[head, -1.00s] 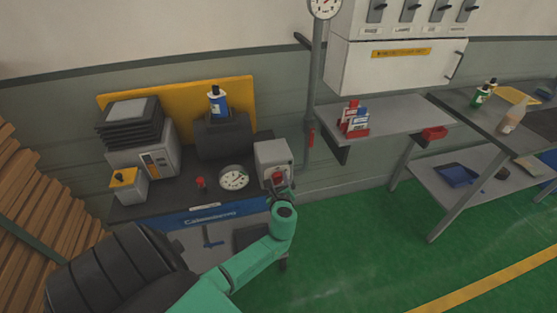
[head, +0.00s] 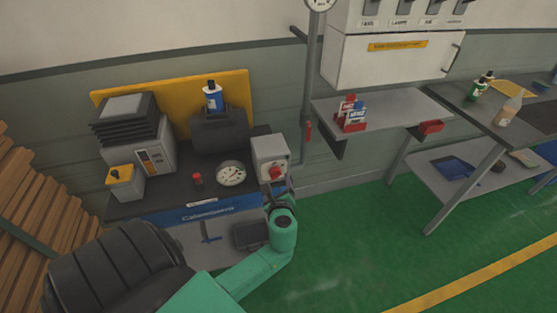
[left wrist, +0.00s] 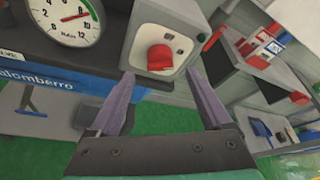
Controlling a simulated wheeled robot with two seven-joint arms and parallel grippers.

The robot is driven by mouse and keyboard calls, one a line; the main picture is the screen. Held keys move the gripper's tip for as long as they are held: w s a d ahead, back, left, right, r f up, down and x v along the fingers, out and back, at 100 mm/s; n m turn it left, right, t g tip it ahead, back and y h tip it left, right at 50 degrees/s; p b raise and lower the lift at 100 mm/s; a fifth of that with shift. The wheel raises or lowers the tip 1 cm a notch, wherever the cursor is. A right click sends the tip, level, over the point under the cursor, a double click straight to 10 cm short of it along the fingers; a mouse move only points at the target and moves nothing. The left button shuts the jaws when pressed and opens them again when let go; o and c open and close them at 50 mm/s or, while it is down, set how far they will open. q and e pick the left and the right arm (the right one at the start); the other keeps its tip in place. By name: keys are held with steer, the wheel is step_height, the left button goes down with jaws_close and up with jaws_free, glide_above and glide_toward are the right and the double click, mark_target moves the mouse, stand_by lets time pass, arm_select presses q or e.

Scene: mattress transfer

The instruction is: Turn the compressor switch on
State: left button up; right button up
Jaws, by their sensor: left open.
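The compressor switch is a red knob (head: 276,173) on the front of a light grey box (head: 268,150) at the right end of the dark bench. In the left wrist view the red knob (left wrist: 160,57) is upper middle, beyond and between the fingertips, with a gap in front of it. My left gripper (left wrist: 157,82) is open and empty, facing the box. In the head view my left gripper (head: 278,194) is just below the knob, partly hidden by its own wrist. My right gripper is not in view.
A round gauge (head: 231,174) lies left of the box, and a small red button (head: 198,181) stands beside it. A vertical pipe (head: 309,100) runs behind the box to the right. A shelf (head: 400,107) juts out at the right. Green floor is open below.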

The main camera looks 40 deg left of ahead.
arm_select(q)
steer(key=b+v, duration=0.1)
steer(key=v, duration=0.8)
steer(key=shift+s, duration=0.1)
steer(key=s+d+f+n+g+h+b, duration=0.1)
steer(key=s+f+n+g+h, duration=0.15)
steer(key=f, duration=1.05)
steer(key=s+d+f+n+g+h+b, duration=0.1)
steer(key=s+d+f+n+g+h, duration=0.2)
steer(key=f, duration=1.1)
steer(key=s+f+n+g+h+b, duration=0.1)
steer(key=s+f+n+h, duration=0.1)
steer(key=s+f+n, duration=0.4)
steer(key=s+f+n+g+h+b, duration=0.1)
steer(key=s+f+n+g+h, duration=0.1)
steer(key=s+f+n, duration=0.5)
steer(key=s+f, duration=0.6)
steer(key=s, duration=0.4)
steer(key=shift+s+a, duration=0.3)
steer(key=shift+a, duration=0.1)
steer(key=shift+f+g, duration=0.15)
steer(key=shift+g, duration=0.1)
